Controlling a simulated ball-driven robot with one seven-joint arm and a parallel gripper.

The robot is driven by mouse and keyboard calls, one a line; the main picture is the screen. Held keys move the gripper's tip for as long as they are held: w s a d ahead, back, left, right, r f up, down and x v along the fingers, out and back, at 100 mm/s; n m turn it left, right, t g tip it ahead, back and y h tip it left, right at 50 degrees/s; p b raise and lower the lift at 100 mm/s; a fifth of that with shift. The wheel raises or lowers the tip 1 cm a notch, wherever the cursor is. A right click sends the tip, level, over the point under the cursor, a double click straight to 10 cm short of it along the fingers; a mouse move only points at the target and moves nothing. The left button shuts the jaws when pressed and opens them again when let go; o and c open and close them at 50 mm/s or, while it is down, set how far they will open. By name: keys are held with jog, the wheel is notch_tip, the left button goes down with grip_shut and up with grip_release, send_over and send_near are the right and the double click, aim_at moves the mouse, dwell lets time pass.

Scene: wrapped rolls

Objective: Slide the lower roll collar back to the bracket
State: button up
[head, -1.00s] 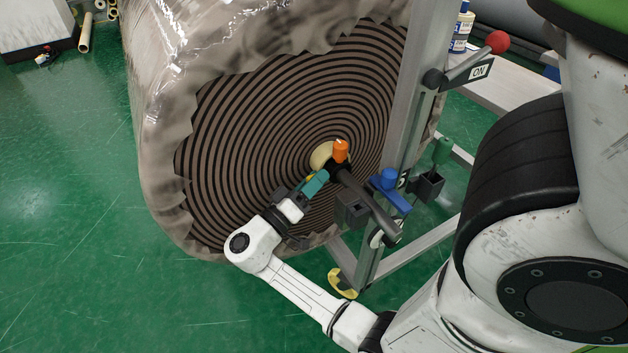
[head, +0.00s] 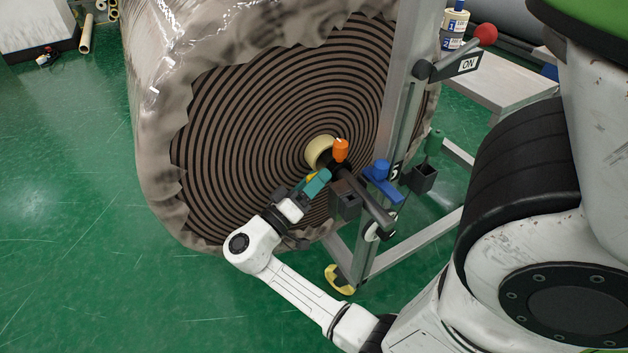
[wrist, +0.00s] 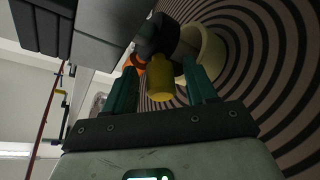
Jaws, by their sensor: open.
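A black collar (head: 333,164) with an orange knob (head: 341,150) sits on the dark shaft (head: 370,203) close to the roll's cream core (head: 319,152). In the wrist view, the collar (wrist: 158,35) is beyond the fingers, and a yellow knob (wrist: 160,78) points toward me. My gripper (head: 318,182) is open, its teal fingers on either side of the yellow knob; whether they touch it I cannot tell. A dark grey block (head: 345,203), perhaps part of the bracket, is by the shaft, right of my gripper. A blue lever (head: 382,182) is at the upright post.
The large wrapped roll (head: 235,130) fills the space behind my gripper. The metal post (head: 397,90) stands to the right, with a red-knobbed lever (head: 455,63) and a small black box (head: 420,178). Green floor (head: 80,200) is open at left.

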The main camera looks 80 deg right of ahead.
jog(key=b+v, duration=0.1)
jog(key=v, duration=0.9)
jog(key=shift+w+a, duration=0.25)
jog(key=shift+a, duration=0.1)
jog(key=shift+f, duration=0.1)
